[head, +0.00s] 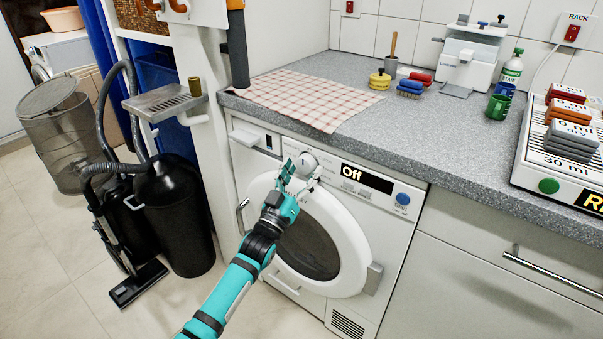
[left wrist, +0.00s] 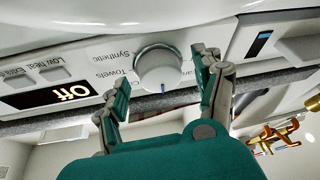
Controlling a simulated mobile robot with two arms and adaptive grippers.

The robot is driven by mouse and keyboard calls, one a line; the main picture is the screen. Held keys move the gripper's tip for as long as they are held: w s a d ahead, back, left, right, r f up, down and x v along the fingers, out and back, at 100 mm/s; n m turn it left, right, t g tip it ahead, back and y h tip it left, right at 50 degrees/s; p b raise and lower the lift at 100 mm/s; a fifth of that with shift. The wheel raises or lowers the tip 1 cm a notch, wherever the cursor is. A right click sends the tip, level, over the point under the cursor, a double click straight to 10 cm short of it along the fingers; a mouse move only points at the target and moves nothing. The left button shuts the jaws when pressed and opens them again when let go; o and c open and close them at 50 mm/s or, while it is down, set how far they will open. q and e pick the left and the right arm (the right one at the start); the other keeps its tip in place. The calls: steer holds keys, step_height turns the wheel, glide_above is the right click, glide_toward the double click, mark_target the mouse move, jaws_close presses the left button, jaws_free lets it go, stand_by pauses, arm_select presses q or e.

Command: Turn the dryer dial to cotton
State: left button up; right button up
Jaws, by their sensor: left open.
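The dryer (head: 392,228) stands under the grey counter, its round door shut. Its white round dial (head: 306,161) is on the front panel, partly covered by my left gripper (head: 299,174) in the head view. In the left wrist view the dial (left wrist: 158,66) sits between the two fingers of my open left gripper (left wrist: 163,72); I cannot tell whether they touch it. The dial's dark blue mark points to the bottom of that view. Labels "Towels" and "Synthetic" show beside it; others are partly hidden. The display (head: 367,177) reads "Off". My right gripper is not in view.
A blue start button (head: 403,199) is right of the display. The counter above has a checked cloth (head: 308,98) and a rack unit (head: 528,160) on the right. A metal shelf (head: 163,101) and black vacuum cleaner (head: 172,210) stand at left.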

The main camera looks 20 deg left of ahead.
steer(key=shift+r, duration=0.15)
arm_select(q)
steer(key=c, duration=1.2)
steer(key=shift+o, duration=0.2)
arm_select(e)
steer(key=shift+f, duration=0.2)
